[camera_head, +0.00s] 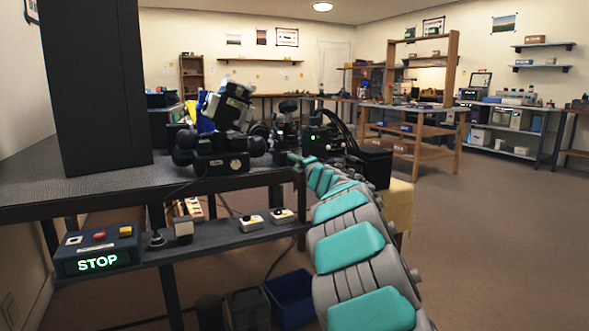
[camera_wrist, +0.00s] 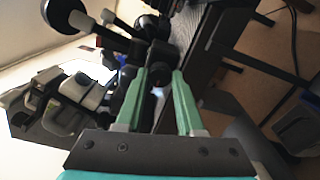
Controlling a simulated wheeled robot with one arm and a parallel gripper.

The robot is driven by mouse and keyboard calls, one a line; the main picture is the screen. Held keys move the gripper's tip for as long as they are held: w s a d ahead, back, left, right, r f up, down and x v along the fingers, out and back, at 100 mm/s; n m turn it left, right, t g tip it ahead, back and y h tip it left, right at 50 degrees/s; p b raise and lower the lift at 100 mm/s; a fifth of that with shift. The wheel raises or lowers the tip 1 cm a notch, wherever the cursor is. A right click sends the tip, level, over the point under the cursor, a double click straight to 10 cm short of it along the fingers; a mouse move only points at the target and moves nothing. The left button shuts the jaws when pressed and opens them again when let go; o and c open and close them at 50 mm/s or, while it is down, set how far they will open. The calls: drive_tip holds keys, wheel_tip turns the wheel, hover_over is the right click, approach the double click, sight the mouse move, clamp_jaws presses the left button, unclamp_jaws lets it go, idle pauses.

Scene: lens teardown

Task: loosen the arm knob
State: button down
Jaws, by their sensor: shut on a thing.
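A black desktop instrument (camera_head: 222,148) with a tilted upper part and several rounded knobs stands on the dark table. My gripper (camera_head: 288,156) reaches in from the right at the table's edge, beside the instrument. In the wrist view, my gripper's two green fingers (camera_wrist: 159,78) lie on either side of a dark round part, the arm knob (camera_wrist: 157,76), and are shut on it. Some of the knob is hidden between the fingers, and dark parts around it blend together.
The dark table (camera_head: 75,185) carries a tall black panel (camera_head: 95,85). A lower shelf holds a control box (camera_head: 98,250) lit STOP and small switches. A blue bin (camera_head: 291,298) stands on the floor below. Wooden shelving (camera_head: 410,137) is behind; the floor at right is clear.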

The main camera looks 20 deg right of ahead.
drive_tip(key=shift+f+n, duration=0.15)
drive_tip(key=shift+n, duration=0.25)
drive_tip(key=c, duration=0.5)
unclamp_jaws()
drive_tip(key=shift+s, duration=0.15)
drive_tip(key=s, duration=0.7)
drive_tip(key=shift+s+d, duration=0.15)
drive_tip(key=shift+s, duration=0.1)
